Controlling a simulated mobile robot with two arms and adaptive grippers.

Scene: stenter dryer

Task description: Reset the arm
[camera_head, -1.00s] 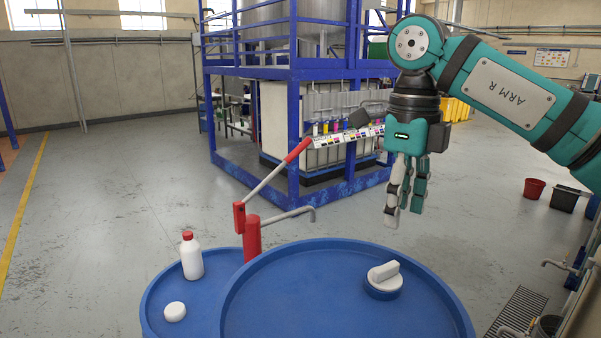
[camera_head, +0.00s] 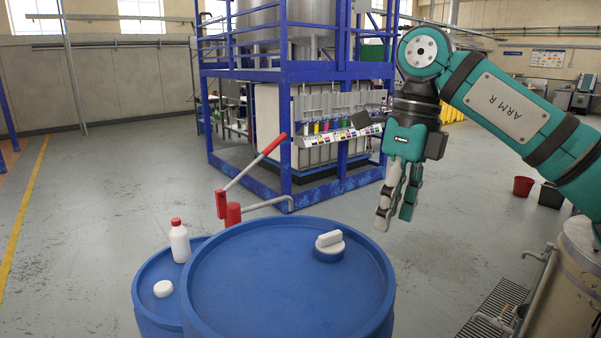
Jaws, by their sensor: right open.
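My right gripper (camera_head: 397,212) hangs from the teal arm marked ARM R at the right, fingers pointing down. It is open and empty, in the air to the right of the large blue drum (camera_head: 262,284) and clear of it. My left gripper is not in view.
A white cap with a handle (camera_head: 330,245) sits on the large drum. A smaller blue drum (camera_head: 151,284) at the left carries a white bottle with a red cap (camera_head: 180,243) and a white lid (camera_head: 163,288). A red hand pump (camera_head: 232,212) stands behind. A blue frame (camera_head: 285,120) is farther back.

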